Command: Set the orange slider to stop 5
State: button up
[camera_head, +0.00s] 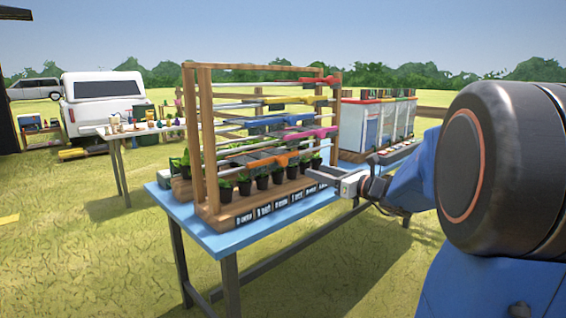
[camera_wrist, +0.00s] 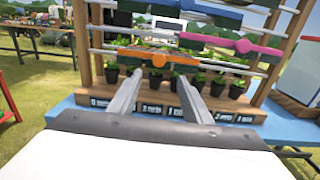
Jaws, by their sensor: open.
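The orange slider (camera_head: 279,160) sits on the lowest rail of a wooden rack (camera_head: 202,150) on a blue table. In the wrist view the orange slider (camera_wrist: 158,58) lies ahead, between and just beyond my fingertips. My gripper (camera_head: 318,177) reaches in from the right, in front of the rack. In the wrist view my gripper (camera_wrist: 157,82) is open and empty, its fingers apart. The numbered labels (camera_wrist: 150,110) along the rack's base are too small to read surely. Potted plants stand behind them, partly hidden by my fingers.
Above are a pink slider (camera_head: 300,134), a blue slider (camera_head: 275,121), a yellow slider (camera_head: 300,100) and a red slider (camera_head: 318,80). Grass is open in front.

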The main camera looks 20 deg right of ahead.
aim_at(286, 161)
jog(key=x, duration=1.7)
grip_shut()
